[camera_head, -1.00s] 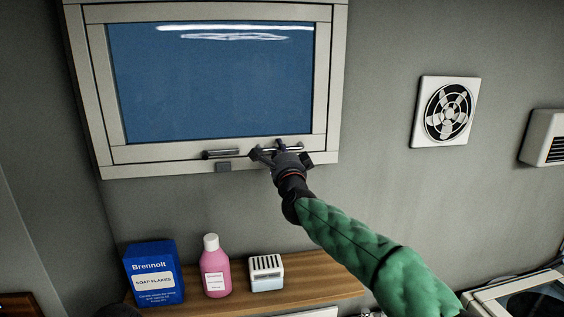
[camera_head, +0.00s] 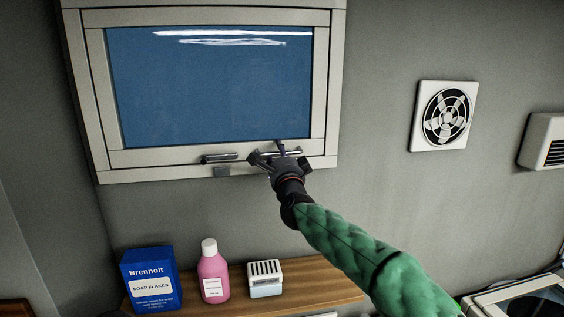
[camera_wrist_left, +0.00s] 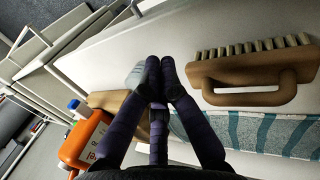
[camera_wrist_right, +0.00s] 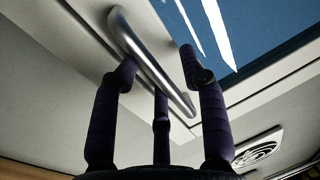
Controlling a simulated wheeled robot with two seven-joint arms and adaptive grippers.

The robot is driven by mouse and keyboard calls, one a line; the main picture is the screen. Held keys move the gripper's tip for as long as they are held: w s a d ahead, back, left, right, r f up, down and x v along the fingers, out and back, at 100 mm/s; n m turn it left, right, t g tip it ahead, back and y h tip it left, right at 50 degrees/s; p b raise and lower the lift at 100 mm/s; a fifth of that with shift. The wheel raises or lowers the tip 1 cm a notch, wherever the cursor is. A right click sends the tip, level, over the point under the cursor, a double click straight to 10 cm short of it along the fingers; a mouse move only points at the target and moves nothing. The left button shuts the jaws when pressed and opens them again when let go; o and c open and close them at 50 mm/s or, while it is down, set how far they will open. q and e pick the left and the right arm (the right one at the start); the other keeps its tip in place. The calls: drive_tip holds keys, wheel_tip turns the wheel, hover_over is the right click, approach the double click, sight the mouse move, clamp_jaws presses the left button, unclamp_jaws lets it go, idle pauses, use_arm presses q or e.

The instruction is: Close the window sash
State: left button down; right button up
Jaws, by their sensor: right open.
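The window sash (camera_head: 215,153) is a pale frame around a blue pane, sitting within the outer window frame (camera_head: 270,167). It looks nearly flush; I cannot tell whether a gap is left. A metal bar handle (camera_wrist_right: 152,65) is on its lower rail. My right gripper (camera_head: 266,153) is open at this handle, and the bar passes between its fingers in the right wrist view (camera_wrist_right: 158,70). Contact is unclear.
Below the window, a wooden shelf (camera_head: 325,281) carries a blue soap box (camera_head: 152,283), a pink bottle (camera_head: 213,276) and a white box (camera_head: 265,279). A fan (camera_head: 444,115) is on the right wall. A brush (camera_wrist_left: 250,80) and an orange container (camera_wrist_left: 84,140) are near my left gripper.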

drive_tip(key=v, duration=1.2)
drive_tip(key=shift+r, duration=0.15)
